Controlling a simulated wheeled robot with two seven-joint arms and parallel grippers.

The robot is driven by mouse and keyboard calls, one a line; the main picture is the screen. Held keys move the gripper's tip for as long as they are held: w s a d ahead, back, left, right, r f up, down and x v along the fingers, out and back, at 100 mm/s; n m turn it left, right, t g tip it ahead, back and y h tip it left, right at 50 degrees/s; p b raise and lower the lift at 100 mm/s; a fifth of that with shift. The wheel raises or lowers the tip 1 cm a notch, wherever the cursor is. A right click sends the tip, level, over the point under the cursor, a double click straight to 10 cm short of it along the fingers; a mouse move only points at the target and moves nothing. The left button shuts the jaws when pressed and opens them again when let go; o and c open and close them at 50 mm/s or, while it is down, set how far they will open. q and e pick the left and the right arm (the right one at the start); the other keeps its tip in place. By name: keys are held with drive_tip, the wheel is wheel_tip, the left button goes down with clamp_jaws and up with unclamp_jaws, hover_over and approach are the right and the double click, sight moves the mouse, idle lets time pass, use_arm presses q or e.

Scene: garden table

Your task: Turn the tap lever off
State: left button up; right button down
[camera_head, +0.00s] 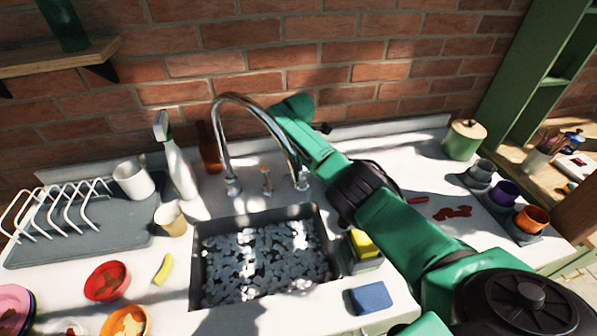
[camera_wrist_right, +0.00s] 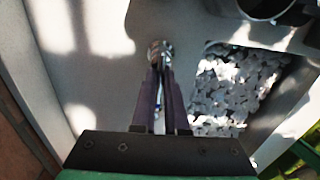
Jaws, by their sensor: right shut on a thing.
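The chrome tap (camera_head: 222,125) arches over the back of the sink (camera_head: 196,262). A small brass-coloured fitting (camera_head: 266,182) stands between its two chrome feet. My right arm reaches across the counter to the tap's right side, and its fingers are hidden in the head view. In the right wrist view, my right gripper (camera_wrist_right: 162,75) is shut, with its fingers around a slim metal part that rises from a round chrome base (camera_wrist_right: 160,50), apparently the tap lever. The lever's angle is hard to make out. My left gripper is out of view.
A white spray bottle (camera_head: 178,168), a brown bottle (camera_head: 209,150) and a cup (camera_head: 171,219) stand left of the tap. A yellow sponge (camera_head: 364,243) and a blue sponge (camera_head: 371,297) are right of the sink. The brick wall (camera_head: 330,60) is close behind.

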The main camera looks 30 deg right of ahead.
idle(0.4)
drive_tip(key=c, duration=0.9)
unclamp_jaws()
drive_tip(key=shift+c, duration=0.2)
wheel_tip(320, 180, up, 15)
drive_tip(key=b, duration=0.2)
drive_tip(key=shift+f, duration=0.2)
